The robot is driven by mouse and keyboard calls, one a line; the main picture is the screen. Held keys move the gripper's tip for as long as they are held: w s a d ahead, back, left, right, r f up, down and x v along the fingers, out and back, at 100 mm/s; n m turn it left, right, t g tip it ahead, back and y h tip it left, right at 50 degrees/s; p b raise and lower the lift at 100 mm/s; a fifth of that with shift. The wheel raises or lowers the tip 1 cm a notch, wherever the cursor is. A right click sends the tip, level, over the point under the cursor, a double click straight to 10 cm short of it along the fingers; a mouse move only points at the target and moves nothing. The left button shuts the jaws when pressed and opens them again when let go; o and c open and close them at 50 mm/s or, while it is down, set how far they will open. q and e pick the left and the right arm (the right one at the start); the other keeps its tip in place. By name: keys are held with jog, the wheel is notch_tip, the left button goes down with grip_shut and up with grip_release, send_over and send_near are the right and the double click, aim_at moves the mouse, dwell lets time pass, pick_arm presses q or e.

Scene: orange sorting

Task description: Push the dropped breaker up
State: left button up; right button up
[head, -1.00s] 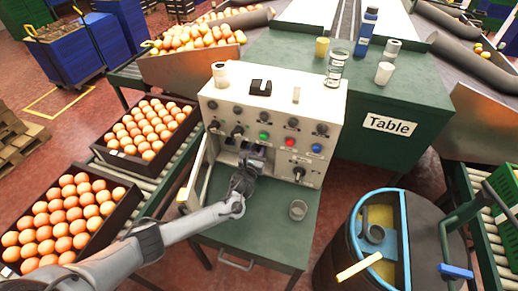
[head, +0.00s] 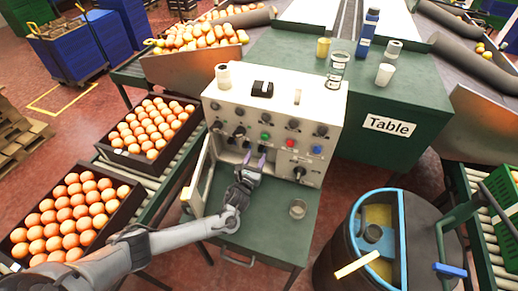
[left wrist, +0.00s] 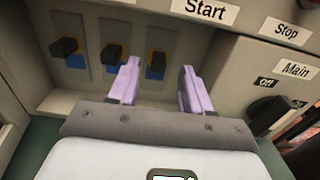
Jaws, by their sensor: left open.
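The control box (head: 270,115) stands on a green stand, with a breaker recess low on its front. In the left wrist view three breakers with black levers show in a row. The left breaker (left wrist: 64,47) and the middle breaker (left wrist: 110,55) have levers up, with blue below. The right breaker (left wrist: 155,72) has its lever lower, with orange showing above it. My left gripper (head: 254,160) is open and empty in front of the recess. In the left wrist view its lilac fingers (left wrist: 159,78) stand either side of the right breaker's lever; contact cannot be told. My right gripper is out of view.
An open cover (head: 199,178) stands left of the recess. A rotary Main switch (left wrist: 270,113) sits to the right of it. Crates of oranges (head: 118,165) lie on rollers at the left.

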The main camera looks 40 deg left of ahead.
pick_arm(q)
jog(key=shift+p+v, duration=0.65)
jog(key=shift+v, duration=1.9)
